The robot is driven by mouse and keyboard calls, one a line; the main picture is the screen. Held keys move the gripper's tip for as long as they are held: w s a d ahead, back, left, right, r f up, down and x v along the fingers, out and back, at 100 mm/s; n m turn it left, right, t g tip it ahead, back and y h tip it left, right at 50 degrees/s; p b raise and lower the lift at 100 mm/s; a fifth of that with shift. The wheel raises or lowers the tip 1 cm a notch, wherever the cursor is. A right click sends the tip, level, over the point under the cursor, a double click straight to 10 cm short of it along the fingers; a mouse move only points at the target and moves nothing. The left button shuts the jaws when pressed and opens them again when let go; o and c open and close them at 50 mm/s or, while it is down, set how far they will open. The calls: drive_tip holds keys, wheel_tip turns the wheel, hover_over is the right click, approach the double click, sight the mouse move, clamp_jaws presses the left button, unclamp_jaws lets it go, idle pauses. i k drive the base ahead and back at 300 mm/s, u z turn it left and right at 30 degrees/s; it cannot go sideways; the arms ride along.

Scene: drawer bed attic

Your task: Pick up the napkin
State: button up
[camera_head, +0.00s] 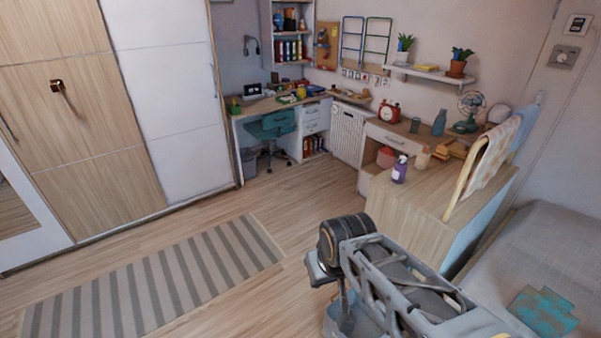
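No cloth in view is plainly a napkin. A pale checked cloth (491,166) hangs over the wooden rail at the right end of the wooden cabinet. A teal and brown patterned cloth-like piece (544,312) lies on the grey bed at the lower right. I cannot tell whether either one is the napkin. My arm rises at the bottom of the picture, in front of the cabinet and left of the bed. My gripper's fingers do not show.
A desk and teal chair (272,125) stand at the back. A striped rug (150,285) lies on open floor at left, before the wardrobe (165,85).

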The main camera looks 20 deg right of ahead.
sight(546, 313)
drive_tip(key=z, duration=3.25)
